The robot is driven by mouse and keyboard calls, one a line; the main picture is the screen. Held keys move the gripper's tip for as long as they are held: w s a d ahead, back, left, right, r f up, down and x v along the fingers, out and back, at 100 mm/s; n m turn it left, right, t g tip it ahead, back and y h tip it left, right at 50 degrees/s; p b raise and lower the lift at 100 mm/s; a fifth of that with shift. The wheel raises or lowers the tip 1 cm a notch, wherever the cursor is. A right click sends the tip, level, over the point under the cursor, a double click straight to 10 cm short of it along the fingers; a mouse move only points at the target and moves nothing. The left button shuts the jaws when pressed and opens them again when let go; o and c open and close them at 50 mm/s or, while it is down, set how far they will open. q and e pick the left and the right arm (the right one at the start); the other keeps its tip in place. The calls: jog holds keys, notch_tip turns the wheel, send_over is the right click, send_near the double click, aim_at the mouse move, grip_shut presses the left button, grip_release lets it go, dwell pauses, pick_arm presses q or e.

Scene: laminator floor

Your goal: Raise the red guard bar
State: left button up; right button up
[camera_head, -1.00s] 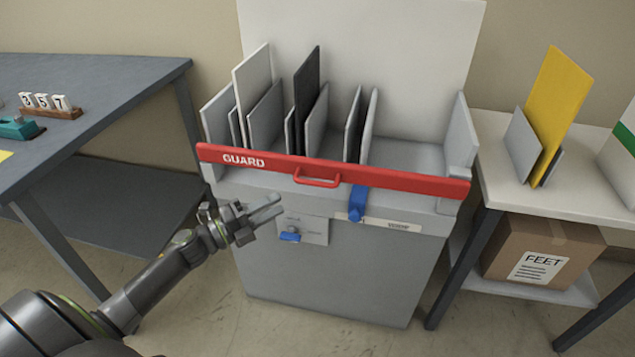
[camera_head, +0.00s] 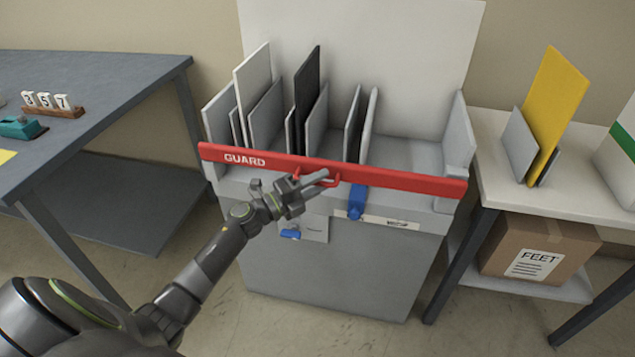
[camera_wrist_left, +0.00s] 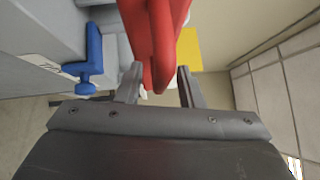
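The red guard bar (camera_head: 410,182), lettered GUARD, lies across the front of the grey laminator cabinet (camera_head: 320,270), low and roughly level. Its small red handle (camera_head: 336,181) is near its middle, partly hidden behind my left gripper (camera_head: 318,179). The left fingertips are at this handle. In the left wrist view, red parts of the guard (camera_wrist_left: 155,45) reach between the two fingers (camera_wrist_left: 158,85), which stand apart with some gap showing. The grip does not look closed. My right gripper is in neither view.
A blue latch (camera_head: 357,202) is just right of the handle, and a blue knob (camera_head: 290,234) sits below my gripper. Several upright panels (camera_head: 307,95) stand behind the bar. A grey table (camera_head: 90,75) is at left, a white table (camera_head: 570,190) at right.

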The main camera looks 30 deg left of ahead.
pick_arm(q)
jog(key=shift+c, duration=0.4)
grip_shut()
